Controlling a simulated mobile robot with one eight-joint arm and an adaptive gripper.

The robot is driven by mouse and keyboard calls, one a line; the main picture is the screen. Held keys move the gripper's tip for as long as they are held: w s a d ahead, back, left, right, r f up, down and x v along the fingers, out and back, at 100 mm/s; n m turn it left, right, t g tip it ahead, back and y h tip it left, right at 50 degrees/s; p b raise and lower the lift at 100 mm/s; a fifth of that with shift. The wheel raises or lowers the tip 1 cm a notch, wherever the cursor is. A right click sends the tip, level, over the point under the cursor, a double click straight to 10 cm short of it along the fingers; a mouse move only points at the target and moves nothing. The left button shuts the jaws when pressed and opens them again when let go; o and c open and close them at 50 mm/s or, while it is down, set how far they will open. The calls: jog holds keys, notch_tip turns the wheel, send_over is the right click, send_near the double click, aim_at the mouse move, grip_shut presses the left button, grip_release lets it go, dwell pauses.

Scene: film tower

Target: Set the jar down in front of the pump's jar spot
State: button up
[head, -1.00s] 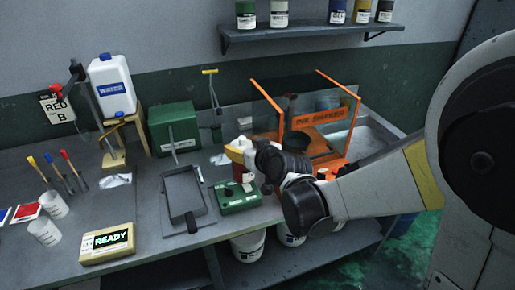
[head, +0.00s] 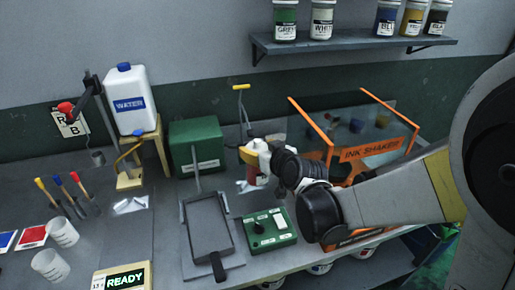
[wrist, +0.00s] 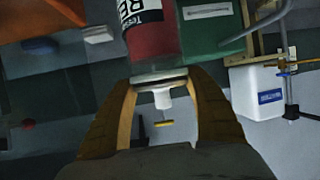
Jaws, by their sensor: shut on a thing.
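My gripper (head: 254,158) is shut on a jar with red content and a pale top (head: 263,172). In the wrist view the red jar (wrist: 152,38), with a black-and-white label, sits between the yellow fingers of my gripper (wrist: 160,82). That picture is upside down. A thin stand with a yellow T-handle (head: 241,87), which looks like the pump, rises just behind the jar in the head view. The jar and my arm hide its lower part and the jar spot. I cannot tell whether the jar touches the bench.
A green control box (head: 269,230) and a grey tray (head: 209,226) lie in front. The orange-framed ink shaker (head: 371,151) stands right, close to my arm. A green case (head: 196,146) and a water jug (head: 130,101) stand left. A shelf (head: 355,47) is above.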

jog(key=shift+f+b, duration=2.25)
jog(key=shift+f, duration=0.85)
jog(key=shift+f+b, duration=0.45)
jog(key=shift+f, duration=0.05)
jog(key=o, duration=1.5)
jog(key=shift+s, duration=0.15)
jog(key=v, duration=1.2)
jog(key=shift+d, duration=0.1)
